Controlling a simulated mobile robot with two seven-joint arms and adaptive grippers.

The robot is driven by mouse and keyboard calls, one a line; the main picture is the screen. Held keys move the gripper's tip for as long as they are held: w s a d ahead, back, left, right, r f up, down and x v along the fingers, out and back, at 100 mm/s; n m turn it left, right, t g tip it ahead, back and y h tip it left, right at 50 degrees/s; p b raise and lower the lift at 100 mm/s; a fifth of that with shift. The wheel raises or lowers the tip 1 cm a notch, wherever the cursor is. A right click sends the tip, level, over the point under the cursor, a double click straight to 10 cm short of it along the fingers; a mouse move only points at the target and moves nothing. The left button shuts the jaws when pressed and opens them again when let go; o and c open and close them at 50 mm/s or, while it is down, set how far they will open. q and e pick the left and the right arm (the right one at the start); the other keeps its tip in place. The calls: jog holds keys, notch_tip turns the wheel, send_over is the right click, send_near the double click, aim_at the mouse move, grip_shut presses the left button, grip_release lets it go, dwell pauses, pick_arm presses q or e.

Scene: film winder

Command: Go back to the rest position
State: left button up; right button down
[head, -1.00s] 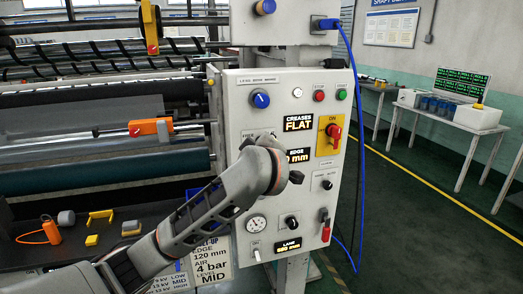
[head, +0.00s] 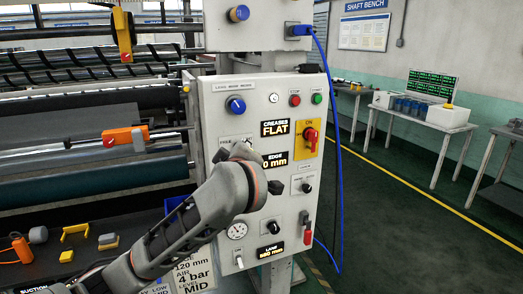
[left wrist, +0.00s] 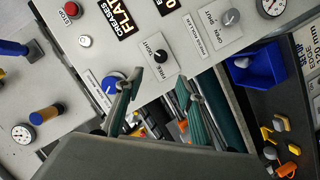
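My left gripper (head: 240,152) is in front of the grey control panel (head: 212,110) in the head view, its forearm coming up from the bottom left. In the left wrist view the two fingers of my left gripper (left wrist: 160,78) are spread apart with nothing held between them. A black knob (left wrist: 160,56) and a blue knob (left wrist: 112,84) on the panel lie beyond the fingertips. I cannot tell the exact gap to the panel. The panel's displays (head: 288,128) read "CREASES FLAT" and "0 mm", the latter partly covered. My right gripper is not in view.
The film machine's rollers (head: 90,165) are left of the panel. A dark tray with orange and yellow parts (head: 75,232) is at lower left. A blue cable (head: 338,150) hangs on the panel's right. Open floor (head: 390,230) and a bench (head: 487,178) lie further right.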

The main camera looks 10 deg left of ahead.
pick_arm(q)
jog(key=s+a+f+n+t+y, duration=0.2)
jog(key=s+a+t+y, duration=0.4)
jog(key=s+a+y, duration=0.1)
jog(key=s+d+f+m+g+h, duration=0.1)
jog(key=s+d+f+m+h, duration=0.25)
jog(key=f+m+h, duration=0.45)
jog(key=s+d+f+m+g+h, duration=0.1)
jog(key=s+d+f+m+h, duration=0.25)
jog(key=f, duration=0.75)
jog(key=s+d+f+m+g+h, duration=0.1)
jog(key=s+d+f+m+h, duration=0.25)
jog(key=f+m+h, duration=0.5)
jog(key=s+a+f+g+y, duration=0.2)
jog(key=s+f, duration=0.5)
jog(key=f, duration=0.5)
jog(key=s+a+f+g+y, duration=0.3)
jog(key=s+f, duration=0.5)
jog(key=f, duration=0.4)
jog(key=shift+s+a+g+y, duration=0.3)
jog(key=shift+g+y, duration=0.3)
jog(key=shift+g, duration=0.5)
jog(key=shift+w, duration=0.1)
